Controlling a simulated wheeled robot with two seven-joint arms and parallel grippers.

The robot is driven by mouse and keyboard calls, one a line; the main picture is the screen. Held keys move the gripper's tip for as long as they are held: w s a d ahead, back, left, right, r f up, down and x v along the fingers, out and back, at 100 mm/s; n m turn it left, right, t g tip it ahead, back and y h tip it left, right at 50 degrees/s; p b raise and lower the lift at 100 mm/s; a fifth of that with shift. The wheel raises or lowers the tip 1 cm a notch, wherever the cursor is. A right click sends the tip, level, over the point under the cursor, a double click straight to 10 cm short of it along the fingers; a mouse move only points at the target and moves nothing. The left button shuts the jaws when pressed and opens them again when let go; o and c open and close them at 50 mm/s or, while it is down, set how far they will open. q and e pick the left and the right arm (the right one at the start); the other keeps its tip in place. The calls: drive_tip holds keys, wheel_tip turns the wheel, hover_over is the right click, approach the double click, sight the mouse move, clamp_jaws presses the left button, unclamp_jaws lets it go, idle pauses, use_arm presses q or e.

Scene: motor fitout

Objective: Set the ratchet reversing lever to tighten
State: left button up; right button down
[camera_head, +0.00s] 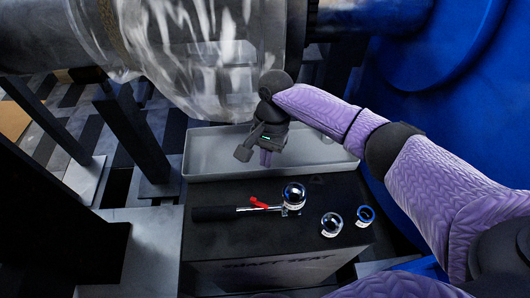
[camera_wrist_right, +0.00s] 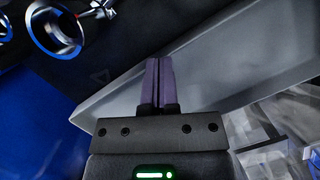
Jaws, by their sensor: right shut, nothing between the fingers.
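The ratchet (camera_head: 228,212) lies on top of the dark box, its black handle to the left and its round shiny head (camera_head: 293,194) to the right. A small red reversing lever (camera_head: 259,203) sits on its shaft near the head and slants up to the left. I cannot tell which setting it is in. My right gripper (camera_head: 265,157) is above the grey tray behind the ratchet, apart from it. In the right wrist view its two purple fingers (camera_wrist_right: 158,82) are together with nothing between them. My left gripper is not in view.
A shiny round socket (camera_head: 331,224) and a blue-ringed one (camera_head: 366,214) stand on the dark box (camera_head: 205,240), right of the ratchet. The grey tray (camera_head: 205,168) runs along the box's far edge. A large pipe and a clear cover (camera_head: 205,60) hang above. Dark posts stand at left.

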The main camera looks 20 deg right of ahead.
sight(259, 203)
drive_tip(key=b+x, duration=0.1)
drive_tip(key=x, duration=0.3)
drive_tip(key=shift+f+b, duration=0.25)
drive_tip(key=shift+b, duration=0.1)
drive_tip(key=shift+s+a, duration=1.15)
drive_tip(key=shift+s, duration=0.05)
drive_tip(key=shift+s+a, duration=0.3)
